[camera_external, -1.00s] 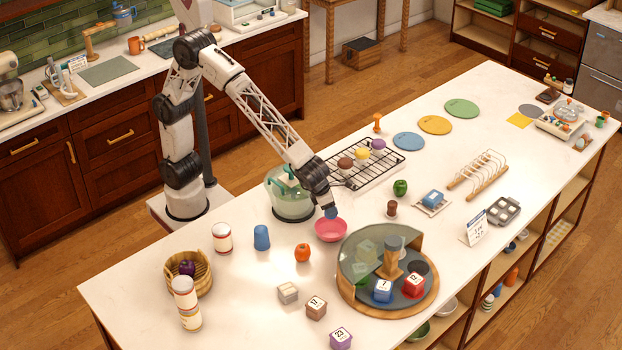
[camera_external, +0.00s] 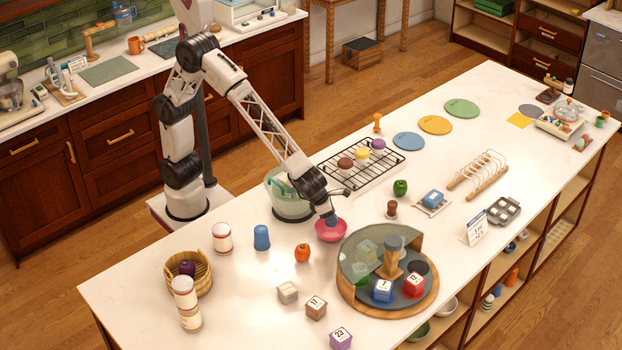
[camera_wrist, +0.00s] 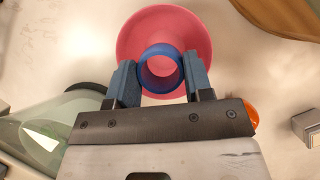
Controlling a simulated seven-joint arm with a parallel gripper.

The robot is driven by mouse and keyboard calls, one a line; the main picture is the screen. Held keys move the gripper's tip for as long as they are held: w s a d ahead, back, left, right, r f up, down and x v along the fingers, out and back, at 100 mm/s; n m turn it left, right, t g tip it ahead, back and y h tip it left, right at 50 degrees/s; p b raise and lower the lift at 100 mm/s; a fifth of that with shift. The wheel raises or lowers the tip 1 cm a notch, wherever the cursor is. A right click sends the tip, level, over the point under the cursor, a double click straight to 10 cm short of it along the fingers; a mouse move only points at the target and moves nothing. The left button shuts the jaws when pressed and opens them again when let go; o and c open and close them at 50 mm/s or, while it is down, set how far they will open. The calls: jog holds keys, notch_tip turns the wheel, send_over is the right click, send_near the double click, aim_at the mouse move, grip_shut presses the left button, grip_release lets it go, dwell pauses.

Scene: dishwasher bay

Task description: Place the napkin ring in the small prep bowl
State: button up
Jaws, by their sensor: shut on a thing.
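The napkin ring is a blue ring (camera_wrist: 161,69). In the wrist view my gripper (camera_wrist: 160,75) is shut on it, one finger on each side, and the ring overlaps the pink bowl. The small prep bowl is pink (camera_wrist: 130,43) and round, and in the external view the bowl (camera_external: 331,232) stands on the white counter left of the turntable. My gripper (camera_external: 331,217) points down over this bowl in the external view. The ring is mostly hidden there by the fingers and the bowl. I cannot tell whether it touches the bowl's floor.
A round wooden turntable (camera_external: 420,300) with a glass cover stands close to the right of the bowl. A green-tinted glass vessel (camera_external: 290,203) stands behind-left. A wire rack (camera_external: 345,177) is behind.

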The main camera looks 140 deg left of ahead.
jog(key=shift+f, duration=0.55)
jog(key=shift+f, duration=0.1)
jog(key=shift+f, duration=2.4)
jog(key=shift+f, duration=0.15)
jog(key=o, duration=0.7)
jog(key=v, duration=1.2)
jog(key=shift+r, duration=0.2)
